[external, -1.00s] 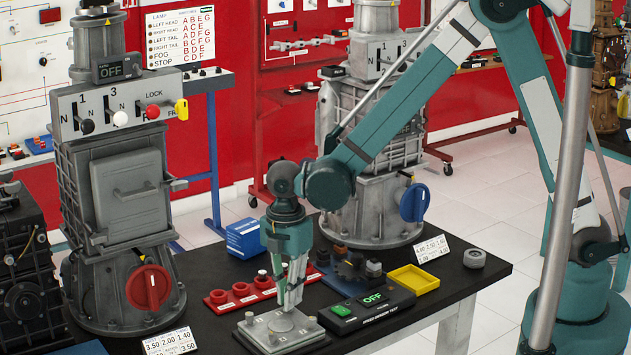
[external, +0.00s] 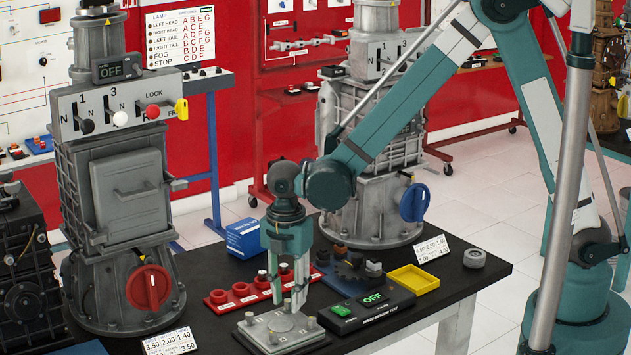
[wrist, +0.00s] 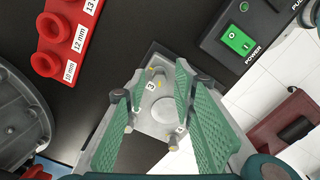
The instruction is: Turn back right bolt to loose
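A grey metal plate (external: 258,342) with small bolts at its corners lies at the front edge of the black table. One bolt (external: 311,322) stands at its right corner; I cannot tell how tight it is. My gripper (external: 288,306) points down over the plate's middle. Its two fingers are apart with nothing held between them. In the wrist view the plate (wrist: 157,98) shows between the green finger pads of my gripper (wrist: 157,85), with a marked 3 and a round raised part. The fingers hide some of the plate and its bolts.
A red socket rack (external: 218,298) lies behind the plate. A black tester box (external: 385,307) with a green switch stands close on the right. A yellow tray (external: 413,280) lies further right. A grey gearbox (external: 115,190) with a red knob stands left.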

